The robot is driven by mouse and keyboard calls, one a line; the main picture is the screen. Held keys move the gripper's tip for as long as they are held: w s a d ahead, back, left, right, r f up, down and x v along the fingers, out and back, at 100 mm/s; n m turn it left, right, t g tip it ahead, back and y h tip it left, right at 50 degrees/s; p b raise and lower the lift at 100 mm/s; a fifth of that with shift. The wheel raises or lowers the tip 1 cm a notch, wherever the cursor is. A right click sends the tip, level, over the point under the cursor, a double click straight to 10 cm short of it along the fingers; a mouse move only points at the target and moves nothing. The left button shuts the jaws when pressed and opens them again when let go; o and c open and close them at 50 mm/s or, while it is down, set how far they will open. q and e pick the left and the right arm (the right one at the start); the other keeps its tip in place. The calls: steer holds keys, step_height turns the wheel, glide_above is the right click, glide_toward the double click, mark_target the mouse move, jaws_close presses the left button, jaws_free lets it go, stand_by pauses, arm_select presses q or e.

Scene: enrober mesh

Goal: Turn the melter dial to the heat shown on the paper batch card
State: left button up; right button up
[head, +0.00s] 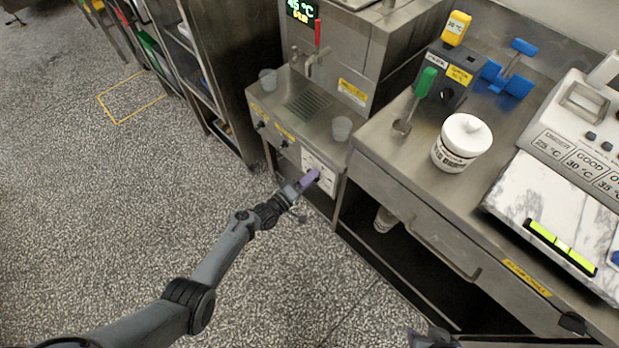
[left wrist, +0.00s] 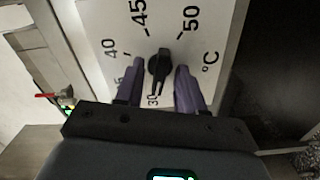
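The melter dial (left wrist: 158,66) is a black knob on a white plate, seen in the left wrist view. Its long grip stands nearly upright, its top end toward the gap between 45 and 50. I cannot tell which end is the pointer. My left gripper (left wrist: 160,68) has its two purple fingers open, one on each side of the knob, with gaps visible. In the head view the left gripper (head: 308,182) is in front of the white dial plate (head: 327,168) and hides the knob. A paper batch card cannot be made out. Only a dark part, possibly my right gripper (head: 430,338), shows at the bottom edge.
The melter's green display (head: 302,10) seems to read 45 °C. Clear cups (head: 341,128) stand on its ledge. A white tub (head: 461,145) and a green-handled tool (head: 424,84) are on the counter at right.

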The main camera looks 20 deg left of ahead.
arm_select(q)
steer(key=p+v, duration=0.4)
steer(key=v, duration=0.6)
steer(key=shift+s, duration=0.3)
steer(key=shift+a, duration=0.15)
